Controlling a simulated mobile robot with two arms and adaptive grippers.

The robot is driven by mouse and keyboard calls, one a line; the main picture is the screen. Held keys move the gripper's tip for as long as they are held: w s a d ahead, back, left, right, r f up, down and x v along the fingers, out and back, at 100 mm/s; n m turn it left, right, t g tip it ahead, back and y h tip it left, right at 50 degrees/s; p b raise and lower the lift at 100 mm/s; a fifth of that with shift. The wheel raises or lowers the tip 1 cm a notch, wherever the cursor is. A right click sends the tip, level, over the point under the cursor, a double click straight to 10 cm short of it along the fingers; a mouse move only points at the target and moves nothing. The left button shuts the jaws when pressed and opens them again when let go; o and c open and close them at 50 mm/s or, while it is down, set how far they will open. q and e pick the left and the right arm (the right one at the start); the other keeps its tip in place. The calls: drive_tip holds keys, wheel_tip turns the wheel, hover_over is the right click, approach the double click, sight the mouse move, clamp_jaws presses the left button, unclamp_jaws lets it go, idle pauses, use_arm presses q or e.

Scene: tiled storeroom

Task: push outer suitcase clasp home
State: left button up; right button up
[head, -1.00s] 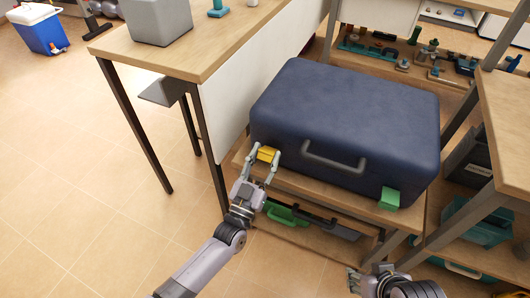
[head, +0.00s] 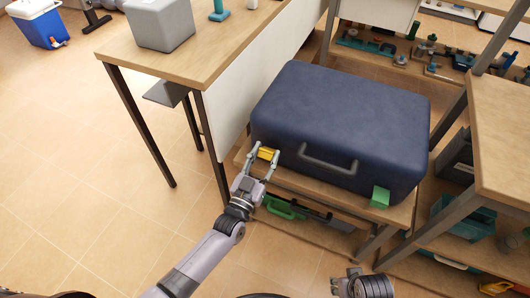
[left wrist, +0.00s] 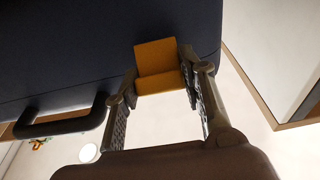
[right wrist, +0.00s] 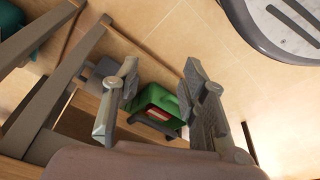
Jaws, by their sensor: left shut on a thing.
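The dark blue suitcase (head: 340,125) lies flat on a wooden shelf, its handle (head: 327,162) facing me. A yellow clasp (head: 267,153) is at the left of its front and a green clasp (head: 380,196) at the right. My left gripper (head: 264,158) is shut on the yellow clasp. In the left wrist view the fingers flank the yellow clasp (left wrist: 157,68), which shows two faces at an angle. My right gripper (head: 347,280) is low, in front of the shelf. In the right wrist view its fingers (right wrist: 156,95) are apart, with nothing held.
A green case (head: 285,208) sits on the lower shelf under the suitcase; it also shows beyond my right fingers (right wrist: 158,103). A wooden table (head: 120,45) stands at the left, close to the left arm. Another table (head: 500,130) stands at the right. The floor in front is clear.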

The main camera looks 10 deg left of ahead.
drive_tip(key=shift+s+f, duration=0.2)
drive_tip(key=shift+f, duration=0.5)
drive_tip(key=shift+s+f, duration=0.2)
drive_tip(key=shift+f, duration=0.45)
use_arm(q)
drive_tip(key=o, duration=1.2)
drive_tip(key=v, duration=1.2)
drive_tip(key=shift+r, duration=0.2)
